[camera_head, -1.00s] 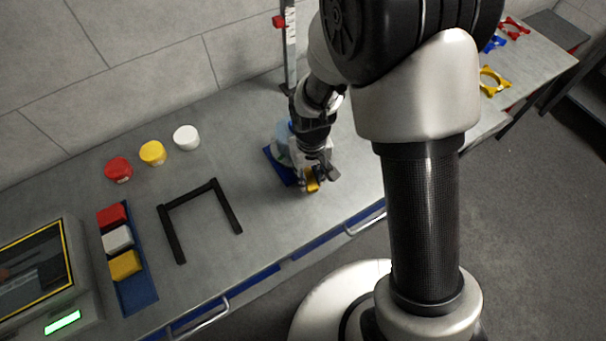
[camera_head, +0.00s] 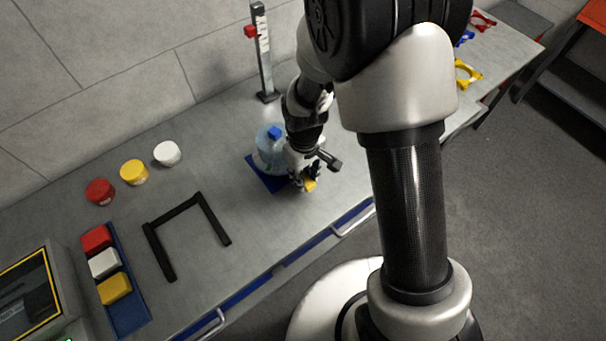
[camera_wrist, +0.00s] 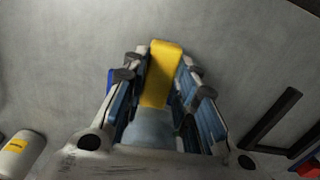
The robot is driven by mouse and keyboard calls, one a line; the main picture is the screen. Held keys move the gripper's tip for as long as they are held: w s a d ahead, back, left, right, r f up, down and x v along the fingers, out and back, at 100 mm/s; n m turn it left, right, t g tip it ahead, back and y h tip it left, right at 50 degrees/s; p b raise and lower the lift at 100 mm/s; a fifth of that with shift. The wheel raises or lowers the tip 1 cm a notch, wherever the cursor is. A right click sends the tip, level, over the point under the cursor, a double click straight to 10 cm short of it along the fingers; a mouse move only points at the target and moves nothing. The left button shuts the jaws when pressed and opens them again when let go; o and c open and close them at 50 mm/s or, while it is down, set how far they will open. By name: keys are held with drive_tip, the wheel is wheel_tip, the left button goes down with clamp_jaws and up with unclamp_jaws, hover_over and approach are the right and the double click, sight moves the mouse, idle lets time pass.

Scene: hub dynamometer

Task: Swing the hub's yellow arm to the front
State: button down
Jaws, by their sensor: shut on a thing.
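The hub (camera_head: 268,150) is a light-blue, round body with a dark-blue cap, standing on a blue base plate (camera_head: 262,178) on the bench. Its yellow arm (camera_head: 310,184) shows at my gripper's fingertips, toward the bench's front edge. In the wrist view the yellow arm (camera_wrist: 161,75) lies between the two fingers, and part of the pale-blue hub shows below it. My gripper (camera_head: 304,178) is shut on the yellow arm; it also shows in the wrist view (camera_wrist: 160,85). My gripper and wrist hide part of the hub in the head view.
A black U-shaped frame (camera_head: 154,250) lies left of the hub. Red, yellow and white round pieces (camera_head: 134,172) stand behind it. A blue tray (camera_head: 130,318) holds three blocks. An upright post with a red slider (camera_head: 263,55) stands behind the hub.

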drive_tip(key=c, duration=1.3)
unclamp_jaws()
wheel_tip(320, 180, up, 12)
drive_tip(key=shift+r, duration=0.1)
drive_tip(key=s+d+r+m+t, duration=0.1)
drive_tip(key=s+d+r+m, duration=0.1)
drive_tip(key=s+r, duration=0.3)
drive_tip(key=s+d+r+m+t, duration=0.2)
drive_tip(key=s+d+r, duration=0.2)
drive_tip(key=s+r, duration=0.1)
drive_tip(key=s+d+r+m+t, duration=0.1)
drive_tip(key=s+d+r+m, duration=0.1)
drive_tip(key=s+d+r, duration=0.2)
drive_tip(key=shift+s+r+m+t, duration=0.2)
drive_tip(key=shift+s+r, duration=0.3)
drive_tip(key=shift+s, duration=0.3)
drive_tip(key=shift+s+r+m+t, duration=0.1)
drive_tip(key=shift+s+r+m, duration=0.1)
drive_tip(key=shift+s+r, duration=0.45)
